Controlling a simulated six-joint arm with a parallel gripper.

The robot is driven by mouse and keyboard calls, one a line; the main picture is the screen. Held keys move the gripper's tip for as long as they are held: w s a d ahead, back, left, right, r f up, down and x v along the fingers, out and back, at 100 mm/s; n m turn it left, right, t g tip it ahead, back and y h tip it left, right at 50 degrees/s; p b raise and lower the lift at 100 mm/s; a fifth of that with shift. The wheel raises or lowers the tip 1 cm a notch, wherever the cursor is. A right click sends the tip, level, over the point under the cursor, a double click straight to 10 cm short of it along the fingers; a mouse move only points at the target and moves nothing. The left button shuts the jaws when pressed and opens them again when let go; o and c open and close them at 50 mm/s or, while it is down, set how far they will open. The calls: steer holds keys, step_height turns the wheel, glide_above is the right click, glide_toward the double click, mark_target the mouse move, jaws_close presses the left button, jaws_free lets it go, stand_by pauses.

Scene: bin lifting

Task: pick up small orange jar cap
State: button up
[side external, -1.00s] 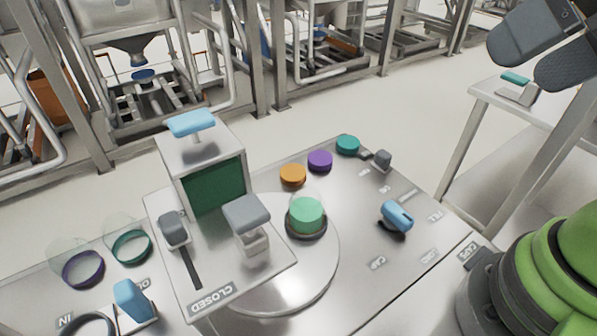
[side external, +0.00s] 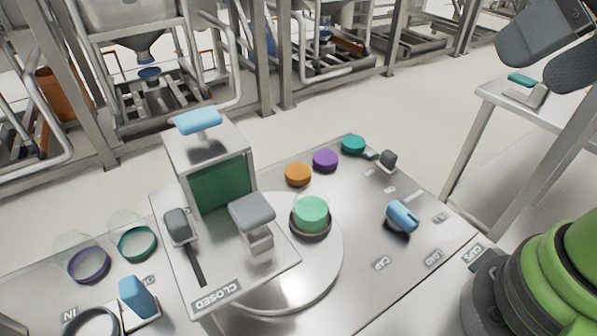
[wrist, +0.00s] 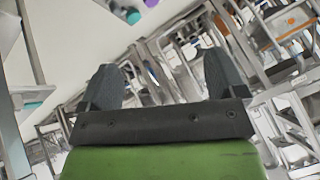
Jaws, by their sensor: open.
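The small orange jar cap (side external: 298,174) lies on the metal bench in the side view, left of a purple cap (side external: 325,160) and a teal cap (side external: 353,145). My gripper (side external: 548,48) is at the upper right of that view, far from the orange cap and partly cut by the edge. In the wrist view my gripper (wrist: 163,78) shows two dark fingers spread apart with nothing between them. The purple cap (wrist: 150,3) and teal cap (wrist: 133,17) appear at the top there. I cannot make out the orange cap in the wrist view.
A metal housing (side external: 180,150) with a blue handle stands left of the orange cap. A blue-handled lever (side external: 402,216) and a grey knob (side external: 388,159) stand to the right. A side table (side external: 500,93) is at right.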

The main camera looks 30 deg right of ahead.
steer(key=c, duration=0.4)
steer(key=shift+o, duration=0.2)
steer(key=shift+w, duration=0.1)
steer(key=m+g+h, duration=0.3)
steer(key=g, duration=0.3)
glide_above(298, 171)
steer(key=f, duration=2.4)
steer(key=shift+a+f, duration=0.25)
steer(key=shift+f, duration=0.1)
steer(key=shift+d+f, duration=0.15)
steer(key=shift+f, duration=1.25)
steer(key=shift+d+f, duration=0.1)
steer(key=shift+f, duration=1.25)
